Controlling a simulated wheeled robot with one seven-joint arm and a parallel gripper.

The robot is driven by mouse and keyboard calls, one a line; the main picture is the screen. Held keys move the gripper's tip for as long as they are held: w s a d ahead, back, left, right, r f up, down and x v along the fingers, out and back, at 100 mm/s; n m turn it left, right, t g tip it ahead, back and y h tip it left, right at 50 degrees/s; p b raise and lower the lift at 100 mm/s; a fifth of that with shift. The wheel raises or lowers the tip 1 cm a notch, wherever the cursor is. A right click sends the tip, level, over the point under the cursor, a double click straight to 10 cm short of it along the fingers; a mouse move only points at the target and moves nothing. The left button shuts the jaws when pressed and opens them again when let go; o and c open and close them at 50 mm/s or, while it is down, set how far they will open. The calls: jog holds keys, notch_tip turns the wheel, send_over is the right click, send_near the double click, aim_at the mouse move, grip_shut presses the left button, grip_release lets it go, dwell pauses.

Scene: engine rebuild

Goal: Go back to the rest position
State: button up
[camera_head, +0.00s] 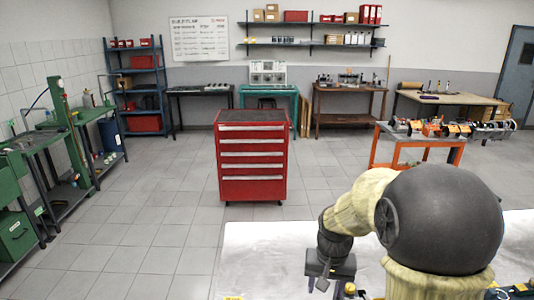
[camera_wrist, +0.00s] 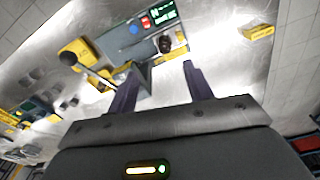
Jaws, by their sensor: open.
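My gripper (camera_head: 317,283) hangs over the shiny metal bench top (camera_head: 265,255) at the lower middle of the head view, with my arm rising to its right. In the wrist view the two dark fingers of my gripper (camera_wrist: 160,72) stand apart, and nothing is held between them. A yellow and grey device (camera_wrist: 125,38) with a blue button, a red button and a green-lit display lies beyond the fingertips. Its height below the fingers cannot be told.
On the bench, a small yellow block (camera_wrist: 257,32) lies to the right, and yellow parts lie at the left in the wrist view. A red drawer cabinet (camera_head: 252,160) stands beyond the bench. An orange cart (camera_head: 416,150) with engine parts stands at right. The floor left of the cabinet is clear.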

jog(key=s+f+n+t, duration=0.1)
jog(key=s+n+t, duration=0.1)
jog(key=s, duration=0.9)
